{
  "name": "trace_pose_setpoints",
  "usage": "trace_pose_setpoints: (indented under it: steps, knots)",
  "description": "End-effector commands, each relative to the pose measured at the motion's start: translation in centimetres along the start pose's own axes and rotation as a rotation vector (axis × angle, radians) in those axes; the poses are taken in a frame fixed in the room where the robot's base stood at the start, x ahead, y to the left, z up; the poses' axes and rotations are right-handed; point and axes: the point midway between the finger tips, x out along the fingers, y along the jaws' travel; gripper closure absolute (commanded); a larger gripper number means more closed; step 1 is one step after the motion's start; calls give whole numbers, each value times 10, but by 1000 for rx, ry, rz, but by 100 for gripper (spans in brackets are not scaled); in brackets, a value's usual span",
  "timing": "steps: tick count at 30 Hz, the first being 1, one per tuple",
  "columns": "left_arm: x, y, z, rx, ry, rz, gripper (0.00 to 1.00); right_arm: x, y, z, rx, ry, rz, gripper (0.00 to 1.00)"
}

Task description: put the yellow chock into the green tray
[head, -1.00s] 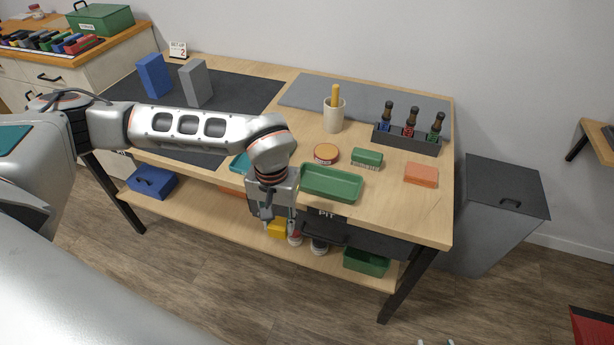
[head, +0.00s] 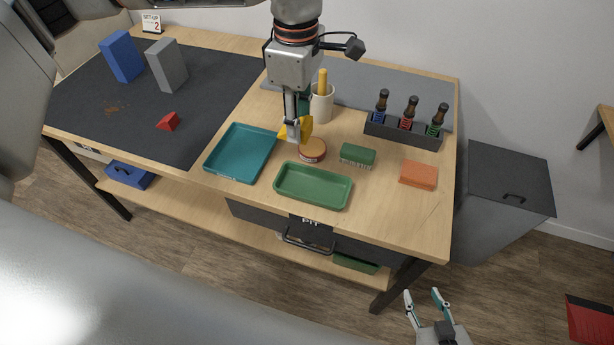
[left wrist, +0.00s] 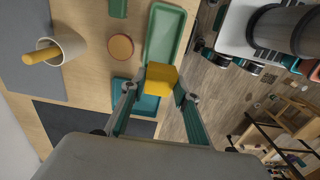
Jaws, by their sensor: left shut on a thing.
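My left gripper (head: 294,132) is shut on the yellow chock (head: 304,127) and holds it above the table, seen just behind the teal tray and the round orange-lidded tin. In the left wrist view the chock (left wrist: 160,79) sits between the fingertips. The green tray (head: 312,204) lies empty on the table near its front edge, in front of the tin. It also shows in the left wrist view (left wrist: 176,22), partly overlapped by the chock. My right gripper (head: 423,294) is open and empty, low in front of the table.
The teal tray (head: 240,178) lies left of the green tray. The tin (head: 313,150), a green brush (head: 357,154) and an orange block (head: 419,174) are close by. A cup (head: 321,104) and a bottle rack (head: 402,134) stand behind. A red wedge (head: 169,121) lies on the dark mat.

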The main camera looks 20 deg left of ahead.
Motion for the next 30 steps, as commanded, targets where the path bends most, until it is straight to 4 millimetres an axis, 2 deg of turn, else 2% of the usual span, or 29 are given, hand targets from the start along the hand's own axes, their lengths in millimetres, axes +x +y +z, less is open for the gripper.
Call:
trace_pose_setpoints:
  steps: [1, 3, 12, 18, 23, 30]
  knots:
    - [15, -2, 0, 2, 0, -7, 94, 0, -1, 3, 0, -3, -1, 60]
    - [33, -2, 0, 2, -1, -7, 94, 0, -1, 5, 0, -6, -2, 60]
    - [104, -2, 0, 2, 0, -6, 94, 2, -2, 8, 0, -9, -3, 60]
    - [130, 0, 0, 3, -1, -2, 94, 3, -2, 7, 0, -7, -2, 60]
    - [138, 0, 0, 4, -1, -1, 94, 3, -1, 5, 0, -3, -2, 60]
    - [171, -1, 0, 4, -1, -3, 94, 4, -1, 6, 0, -2, -2, 60]
